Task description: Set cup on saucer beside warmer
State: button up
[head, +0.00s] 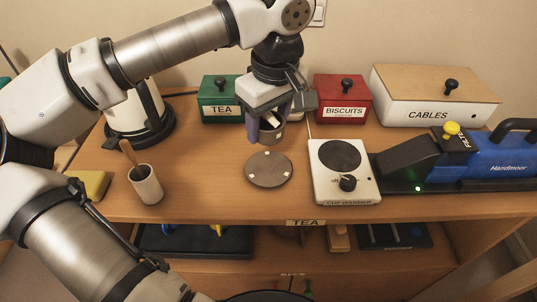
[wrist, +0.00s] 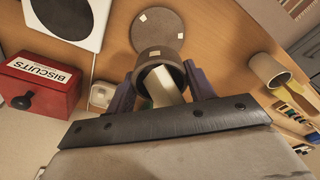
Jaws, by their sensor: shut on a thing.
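My gripper (head: 268,124) points down and is shut on a small brown-grey cup (head: 272,136), with one purple finger on each side. In the wrist view the cup (wrist: 158,62) sits upright or nearly so between the fingers, its mouth toward the camera; a pale strip shows inside it. The round brown saucer (head: 269,170) lies flat on the desk with small pale patches on its rim. The cup is apart from it, just behind it in the head view; its exact height is unclear. The white cup warmer (head: 343,190) stands right of the saucer.
A beige holder (head: 147,186) with a wooden handle stands left of the saucer. Green tea (head: 221,100) and red biscuits (head: 342,99) boxes stand behind, with a cables box (head: 432,104) at back right. A blue tool (head: 490,158) lies right of the warmer. Desk between holder and saucer is clear.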

aim_at(267, 166)
notch_tip(267, 166, down, 9)
jog(key=shift+r, duration=0.2)
dwell(0.3)
jog(key=shift+f+b, duration=0.2)
jog(key=shift+b, duration=0.1)
jog(key=o, duration=1)
jog(key=shift+r, duration=0.1)
jog(key=r, duration=0.8)
jog(key=s+d+r+p, duration=0.1)
jog(key=r, duration=0.3)
jog(key=shift+r, duration=0.1)
